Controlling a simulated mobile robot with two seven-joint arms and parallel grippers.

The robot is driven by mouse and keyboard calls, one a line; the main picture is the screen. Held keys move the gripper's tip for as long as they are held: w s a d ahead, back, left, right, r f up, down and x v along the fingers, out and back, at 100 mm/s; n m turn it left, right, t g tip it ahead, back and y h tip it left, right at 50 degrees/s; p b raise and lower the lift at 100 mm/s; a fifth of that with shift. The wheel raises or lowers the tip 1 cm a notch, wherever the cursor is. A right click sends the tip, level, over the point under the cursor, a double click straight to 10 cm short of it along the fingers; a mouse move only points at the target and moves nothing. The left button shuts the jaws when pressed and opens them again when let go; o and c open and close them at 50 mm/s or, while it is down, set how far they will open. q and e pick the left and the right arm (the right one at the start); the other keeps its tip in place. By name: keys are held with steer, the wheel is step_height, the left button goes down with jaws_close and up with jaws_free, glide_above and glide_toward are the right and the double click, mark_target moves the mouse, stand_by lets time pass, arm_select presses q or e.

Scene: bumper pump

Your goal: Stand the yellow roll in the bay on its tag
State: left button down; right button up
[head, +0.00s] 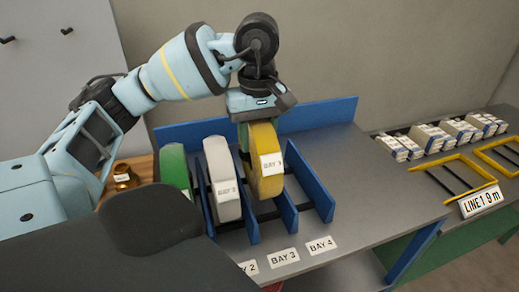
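The yellow roll (265,178) stands upright on edge, with a white tag on its front face. The tag starts with BAY; its number is too small to be sure of. My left gripper (257,117) is at the top of this roll and appears shut on it; its fingertips are mostly hidden. The roll is between two blue dividers, above the BAY 3 label (283,257). I cannot tell whether its lower edge touches the bay floor. My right gripper is not in view.
A white roll (222,175) tagged BAY 2 and a green roll (174,170) stand to the left. Yellow frames (462,178) and white stacks (435,135) lie at the right. A small amber jar (124,178) stands at the left.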

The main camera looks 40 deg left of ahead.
arm_select(q)
steer(key=shift+f, duration=0.1)
step_height(320, 180, down, 3)
steer(key=shift+f, duration=0.35)
steer(key=c, duration=0.8)
jaws_free()
steer(key=shift+c, duration=0.2)
